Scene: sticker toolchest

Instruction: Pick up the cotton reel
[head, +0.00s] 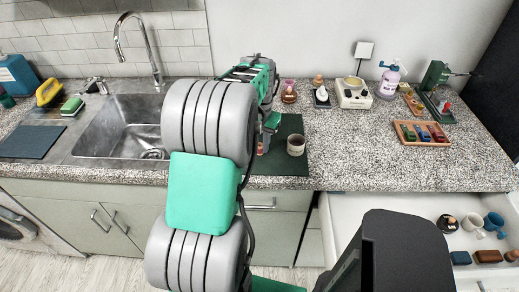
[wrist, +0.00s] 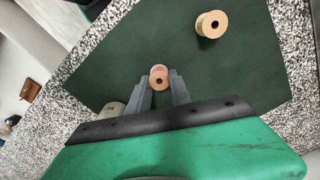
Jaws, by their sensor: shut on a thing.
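A dark green mat lies beneath. I cannot tell whether the reel still touches the mat.
A larger tan roll (wrist: 212,25) stands on the green mat (wrist: 250,70). A pale cylinder (wrist: 112,110) is close beside the left finger. The sink (head: 125,125) is left; a wooden tray (head: 420,142) is right. An open drawer (head: 400,205) juts out below.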

